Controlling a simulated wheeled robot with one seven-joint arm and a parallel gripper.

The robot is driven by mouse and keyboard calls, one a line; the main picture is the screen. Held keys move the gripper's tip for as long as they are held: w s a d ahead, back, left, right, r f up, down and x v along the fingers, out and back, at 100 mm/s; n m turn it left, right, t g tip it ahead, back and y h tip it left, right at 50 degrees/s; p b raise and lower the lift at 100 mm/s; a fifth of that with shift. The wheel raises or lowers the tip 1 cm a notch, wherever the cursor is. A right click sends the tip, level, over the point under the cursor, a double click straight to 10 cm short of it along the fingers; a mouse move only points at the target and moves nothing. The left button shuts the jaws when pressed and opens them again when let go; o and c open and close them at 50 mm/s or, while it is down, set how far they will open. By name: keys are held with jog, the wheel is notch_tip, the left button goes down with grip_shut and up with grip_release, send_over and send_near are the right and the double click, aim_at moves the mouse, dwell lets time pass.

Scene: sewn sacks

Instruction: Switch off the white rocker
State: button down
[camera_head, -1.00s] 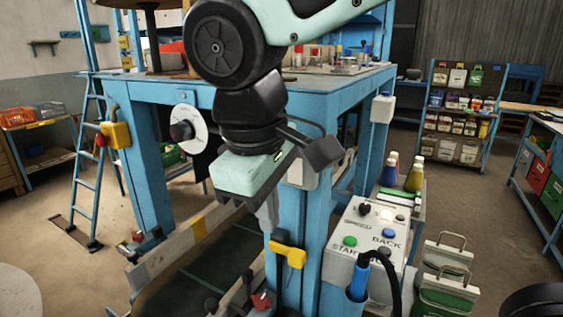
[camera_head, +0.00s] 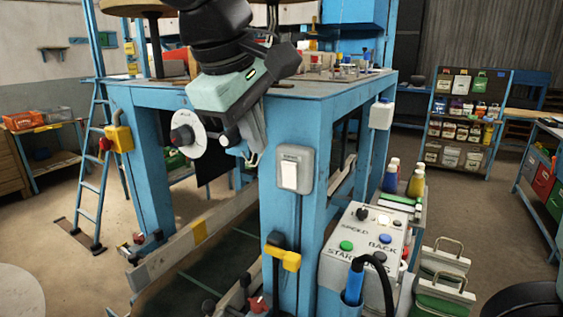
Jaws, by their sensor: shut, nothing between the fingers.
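The white rocker (camera_head: 289,175) sits in a grey switch box (camera_head: 307,165) on the blue front post of the machine frame. Its whole face shows, but I cannot tell which end is pressed in. My gripper (camera_head: 249,160) is shut and empty, pointing down. It is to the left of the switch box and a little above the rocker's middle in the picture, apart from it as seen here. Its fingertips are small and partly hard to make out.
A control box (camera_head: 365,245) with green and blue buttons stands at the lower right, a black cable in front. A white dial (camera_head: 188,132) is left of my gripper. Bottles (camera_head: 416,182) stand at the right.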

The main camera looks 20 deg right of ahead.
aim_at(282, 163)
jog(key=shift+w+d+f+p, duration=0.6)
jog(key=shift+w+d+f, duration=0.15)
jog(key=shift+d+f, duration=0.35)
jog(key=shift+w+d+f+p, duration=0.55)
jog(key=shift+w+d+f, duration=0.3)
jog(key=shift+f, duration=0.5)
jog(key=shift+w+d+f+p, duration=0.65)
jog(key=shift+d+f, duration=0.45)
jog(key=shift+f, duration=0.1)
jog(key=shift+w+d+r, duration=0.1)
jog(key=shift+w+d, duration=0.1)
jog(key=shift+d, duration=0.1)
jog(key=shift+r, duration=0.1)
